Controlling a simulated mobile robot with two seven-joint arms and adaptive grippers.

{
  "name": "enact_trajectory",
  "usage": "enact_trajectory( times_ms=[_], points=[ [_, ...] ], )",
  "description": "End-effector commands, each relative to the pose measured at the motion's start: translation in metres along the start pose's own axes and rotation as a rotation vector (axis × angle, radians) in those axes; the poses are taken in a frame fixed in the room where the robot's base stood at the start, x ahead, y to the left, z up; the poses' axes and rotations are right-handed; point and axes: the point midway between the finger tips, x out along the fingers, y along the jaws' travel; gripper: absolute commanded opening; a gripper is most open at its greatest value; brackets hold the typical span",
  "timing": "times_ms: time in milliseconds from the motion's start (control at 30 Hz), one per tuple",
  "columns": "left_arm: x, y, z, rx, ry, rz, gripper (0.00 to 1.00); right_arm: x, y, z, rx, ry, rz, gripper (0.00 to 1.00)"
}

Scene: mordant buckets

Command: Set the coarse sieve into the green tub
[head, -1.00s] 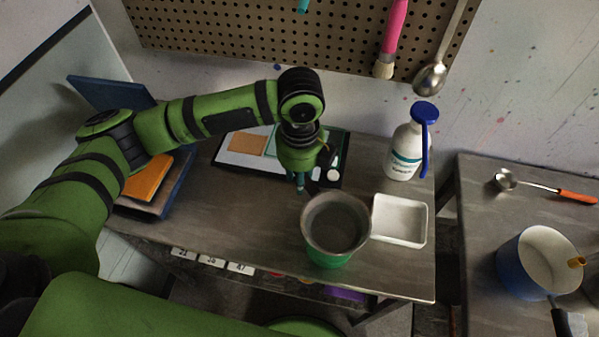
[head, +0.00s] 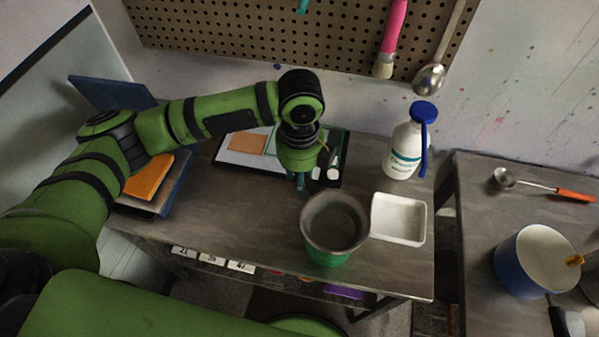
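The green tub (head: 328,258) stands near the front edge of the table, right of its middle. A grey round sieve (head: 334,222) sits in its mouth, its rim covering the top of the tub; I cannot tell how deep it sits. My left gripper (head: 300,183) hangs pointing down, behind and left of the sieve, apart from it. Its fingers look close together, but the view does not show clearly whether they are shut. Nothing is seen in them. My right gripper is not in view.
A white square dish (head: 399,219) stands close to the right of the tub. A white bottle with a blue cap (head: 405,150) is behind it. A tray with coloured cards (head: 240,160) lies behind my gripper. A blue pot (head: 537,262) stands on the right table.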

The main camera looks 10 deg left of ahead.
Motion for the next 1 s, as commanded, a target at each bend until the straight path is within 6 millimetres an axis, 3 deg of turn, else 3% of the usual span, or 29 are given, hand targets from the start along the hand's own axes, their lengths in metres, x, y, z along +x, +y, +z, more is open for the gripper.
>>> enact_trajectory(
  times_ms=[567, 600, 633, 1000],
  points=[
    [0.0091, -0.0001, -0.0004, 0.001, 0.001, 0.000, 0.00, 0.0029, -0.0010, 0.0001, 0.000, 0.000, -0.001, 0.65],
    [0.0085, -0.0002, -0.0004, 0.001, 0.001, 0.000, 0.47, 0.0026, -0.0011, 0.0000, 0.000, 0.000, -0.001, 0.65],
    [0.0084, -0.0002, -0.0004, 0.001, 0.001, 0.000, 0.59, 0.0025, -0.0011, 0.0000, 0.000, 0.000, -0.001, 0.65],
    [0.0067, -0.0002, 0.0000, 0.000, 0.000, 0.000, 0.59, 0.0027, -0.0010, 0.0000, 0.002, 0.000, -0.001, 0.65]
  ],
)
